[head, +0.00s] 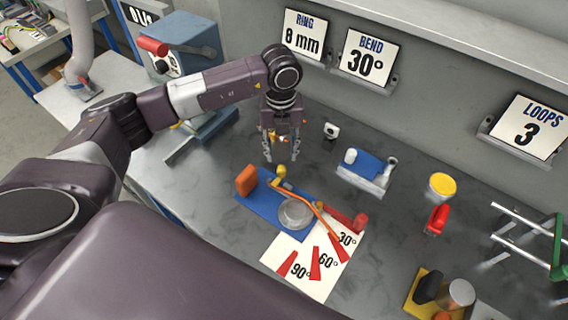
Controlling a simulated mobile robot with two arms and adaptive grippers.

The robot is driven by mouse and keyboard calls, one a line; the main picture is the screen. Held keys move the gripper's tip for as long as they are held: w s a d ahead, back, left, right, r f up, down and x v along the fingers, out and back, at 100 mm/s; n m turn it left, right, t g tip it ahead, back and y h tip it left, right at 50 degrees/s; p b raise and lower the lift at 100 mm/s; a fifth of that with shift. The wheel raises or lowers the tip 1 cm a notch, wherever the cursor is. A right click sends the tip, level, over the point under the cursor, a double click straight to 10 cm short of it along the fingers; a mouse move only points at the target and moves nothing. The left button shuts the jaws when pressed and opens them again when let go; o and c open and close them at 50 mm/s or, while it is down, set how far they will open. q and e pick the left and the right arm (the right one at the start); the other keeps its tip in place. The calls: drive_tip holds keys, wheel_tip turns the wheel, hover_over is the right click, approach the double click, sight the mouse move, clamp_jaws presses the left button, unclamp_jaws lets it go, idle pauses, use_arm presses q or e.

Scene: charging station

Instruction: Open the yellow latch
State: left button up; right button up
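The bending tool has a blue base (256,206) on the grey bench. An orange block (246,180), a round grey disc (295,213) and a long orange lever (318,219) are on it. A small yellow part (281,172), which looks like the latch, stands near the lever's upper-left end. My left gripper (281,157) points down just behind and above this part, with its two fingers apart and nothing seen between them. I cannot tell whether a finger touches it. My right gripper is not in view.
A white angle card (294,284) with red pointers lies in front of the tool. A blue-and-white fixture (366,171), a yellow-topped can (441,186) and a red object (437,219) stand to the right. A blue machine (180,45) stands behind my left arm.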

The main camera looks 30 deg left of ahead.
sight(281, 166)
use_arm(q)
drive_tip(key=shift+s+f, duration=0.1)
drive_tip(key=shift+f, duration=0.3)
wheel_tip(281, 166, down, 6)
drive_tip(key=shift+p, duration=1.05)
drive_tip(key=shift+f, duration=0.3)
clamp_jaws()
